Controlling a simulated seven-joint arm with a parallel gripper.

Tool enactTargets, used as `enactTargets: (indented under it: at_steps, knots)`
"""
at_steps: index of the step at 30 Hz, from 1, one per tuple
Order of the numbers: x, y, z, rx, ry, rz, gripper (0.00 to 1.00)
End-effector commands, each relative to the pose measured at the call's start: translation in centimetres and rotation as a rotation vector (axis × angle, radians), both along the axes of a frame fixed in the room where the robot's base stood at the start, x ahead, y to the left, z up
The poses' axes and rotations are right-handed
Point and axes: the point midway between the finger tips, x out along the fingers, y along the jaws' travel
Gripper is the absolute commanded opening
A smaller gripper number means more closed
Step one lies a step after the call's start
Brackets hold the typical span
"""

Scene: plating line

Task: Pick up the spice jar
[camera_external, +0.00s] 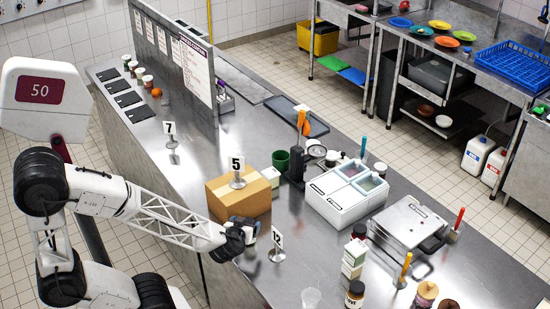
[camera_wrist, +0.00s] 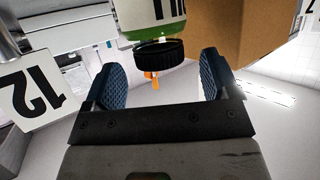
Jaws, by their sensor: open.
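A jar with a black lid, a green band and a white label with black print (camera_wrist: 158,28) shows at the top of the wrist view, which appears upside down. I take it to be the spice jar; its far end is cut off by the frame. My gripper (camera_wrist: 160,80) is open, its two blue pads apart. The lid lies just beyond the gap between the pads, with no visible contact. In the external view my gripper (camera_external: 246,230) is low over the counter's near edge, by the cardboard box, and I cannot make out the jar there.
A cardboard box (camera_external: 225,200) with a "5" sign (camera_external: 237,168) stands close behind my gripper. A "12" sign (camera_external: 278,241) stands just right of it. A white two-lid container (camera_external: 335,207), several jars and small cartons (camera_external: 354,258) stand further right. Bare counter lies between.

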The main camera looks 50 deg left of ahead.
Motion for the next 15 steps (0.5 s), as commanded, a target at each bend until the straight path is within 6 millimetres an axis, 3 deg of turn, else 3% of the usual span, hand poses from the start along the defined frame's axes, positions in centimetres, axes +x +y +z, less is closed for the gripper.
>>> enactTargets:
  at_steps: [15]
  knots:
    - [2.0, 1.5, -1.1, 0.0, 0.004, -0.001, 0.81]
